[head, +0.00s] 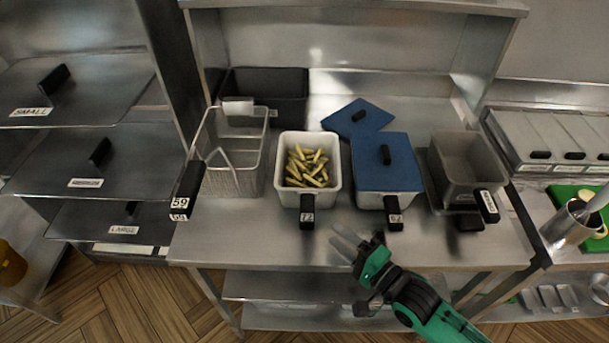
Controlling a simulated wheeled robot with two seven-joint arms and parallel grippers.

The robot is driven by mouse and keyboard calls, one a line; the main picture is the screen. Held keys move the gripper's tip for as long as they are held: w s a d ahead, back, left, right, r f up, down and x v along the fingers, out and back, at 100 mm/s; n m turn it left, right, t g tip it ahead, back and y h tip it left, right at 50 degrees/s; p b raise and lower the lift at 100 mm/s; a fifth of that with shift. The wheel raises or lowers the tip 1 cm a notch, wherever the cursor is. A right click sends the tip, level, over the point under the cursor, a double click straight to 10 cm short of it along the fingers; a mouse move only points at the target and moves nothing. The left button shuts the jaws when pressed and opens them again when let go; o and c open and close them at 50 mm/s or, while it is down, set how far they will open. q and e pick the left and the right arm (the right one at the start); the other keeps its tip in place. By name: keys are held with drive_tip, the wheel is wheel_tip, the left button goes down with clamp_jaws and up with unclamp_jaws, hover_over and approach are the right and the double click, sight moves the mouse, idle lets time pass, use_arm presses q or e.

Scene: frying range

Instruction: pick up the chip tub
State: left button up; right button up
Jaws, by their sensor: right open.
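The chip tub (308,199) is a white rectangular tub with yellow-green chips (307,166) inside. It stands upright on the steel table, left of the blue-lidded tub, with a black handle (307,208) on its front marked with a number tag. My left gripper is not in view.
A wire basket (236,181) stands left of the chip tub. A tub with a blue lid (385,172) is close on its right, another blue lid (352,118) lies behind, and a grey container (467,168) stands further right. A dark bin (285,92) is at the back.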

sight(307, 206)
drive_tip(key=x, duration=0.3)
drive_tip(key=shift+w+a+r+p, duration=0.1)
drive_tip(key=shift+w+r+p, duration=0.1)
drive_tip(key=shift+p, duration=0.15)
drive_tip(key=shift+x, duration=1.15)
drive_tip(key=shift+w+a+f, duration=0.15)
drive_tip(key=shift+w+a+p, duration=0.15)
drive_tip(key=shift+p, duration=0.3)
drive_tip(key=x, duration=0.1)
drive_tip(key=p+x, duration=0.1)
drive_tip(key=x, duration=0.1)
drive_tip(key=shift+w+a+r+p, duration=0.1)
drive_tip(key=shift+w+r+p, duration=0.2)
drive_tip(key=shift+p, duration=0.05)
drive_tip(key=shift+w+a+f, duration=0.1)
drive_tip(key=shift+w+a, duration=0.25)
drive_tip(key=shift+c, duration=0.9)
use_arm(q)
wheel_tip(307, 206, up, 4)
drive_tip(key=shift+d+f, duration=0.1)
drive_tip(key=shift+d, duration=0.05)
use_arm(e)
clamp_jaws()
